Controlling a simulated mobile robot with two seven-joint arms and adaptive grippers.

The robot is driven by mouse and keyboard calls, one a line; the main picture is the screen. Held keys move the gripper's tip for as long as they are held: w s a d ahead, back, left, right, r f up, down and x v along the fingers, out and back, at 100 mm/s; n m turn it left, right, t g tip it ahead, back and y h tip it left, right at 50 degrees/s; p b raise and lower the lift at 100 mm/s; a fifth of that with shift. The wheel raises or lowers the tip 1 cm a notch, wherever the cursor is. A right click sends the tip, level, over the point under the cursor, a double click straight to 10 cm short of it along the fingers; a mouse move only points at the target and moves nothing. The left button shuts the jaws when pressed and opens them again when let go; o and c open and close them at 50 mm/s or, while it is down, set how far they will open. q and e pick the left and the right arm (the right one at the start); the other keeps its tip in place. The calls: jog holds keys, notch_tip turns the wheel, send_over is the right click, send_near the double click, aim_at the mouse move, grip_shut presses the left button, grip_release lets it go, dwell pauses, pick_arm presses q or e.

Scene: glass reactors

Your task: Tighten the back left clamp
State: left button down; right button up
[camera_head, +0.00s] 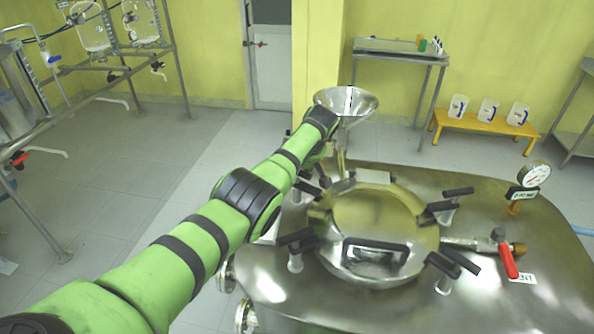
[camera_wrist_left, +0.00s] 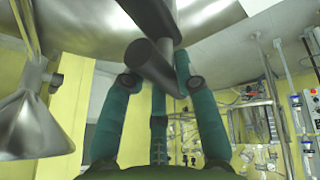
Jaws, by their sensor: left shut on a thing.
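A round steel lid (camera_head: 372,225) with a dark front handle (camera_head: 375,248) sits on the steel reactor top. Black-handled clamps surround it: front left (camera_head: 296,244), front right (camera_head: 446,266) and back right (camera_head: 448,205). The back left clamp (camera_head: 324,178) is mostly hidden behind my green left arm. In the left wrist view, my left gripper (camera_wrist_left: 160,80) has its teal fingers around the clamp's dark handle (camera_wrist_left: 152,62) and is shut on it. In the head view the fingers are hidden by the arm. My right gripper is not in view.
A steel funnel (camera_head: 347,102) rises just behind the back left clamp. A pressure gauge (camera_head: 536,174) and a red-handled valve (camera_head: 508,262) stand on the right of the reactor top. A steel table (camera_head: 400,52) and a yellow bench (camera_head: 482,124) are behind.

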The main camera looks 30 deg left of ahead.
pick_arm(q)
jog(key=shift+f, duration=0.1)
jog(key=c, duration=0.9)
grip_release()
jog(key=shift+d+r, duration=0.2)
jog(key=shift+r, duration=0.35)
jog(key=v, duration=1.1)
jog(key=shift+s, duration=0.15)
jog(key=shift+d, duration=0.1)
